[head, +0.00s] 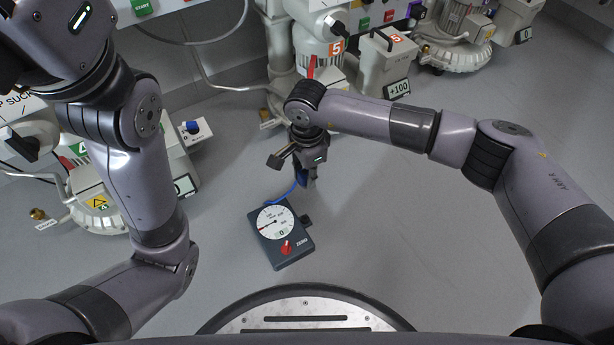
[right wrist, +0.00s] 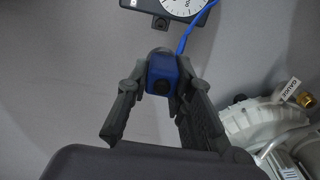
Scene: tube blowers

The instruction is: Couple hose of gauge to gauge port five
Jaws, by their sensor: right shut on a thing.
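My right gripper (head: 306,178) hangs over the floor in front of the blower marked 5 (head: 318,50). In the right wrist view its fingers are closed on the blue hose end (right wrist: 161,73). The blue hose (head: 285,193) runs from there to the gauge (head: 263,246), a dark box with a white dial, lying on the floor. A small brass port (head: 265,116) shows left of blower 5's base, apart from the gripper. In the right wrist view, a brass port (right wrist: 307,99) with a GAUGE tag shows at right. My left gripper is outside the picture.
A blower marked 4 (head: 96,212) with a brass fitting (head: 38,214) stands at left, partly behind my left arm. A box with a blue knob (head: 192,128) stands beside it. Another blower (head: 455,40) stands at top right. The floor around the gauge is clear.

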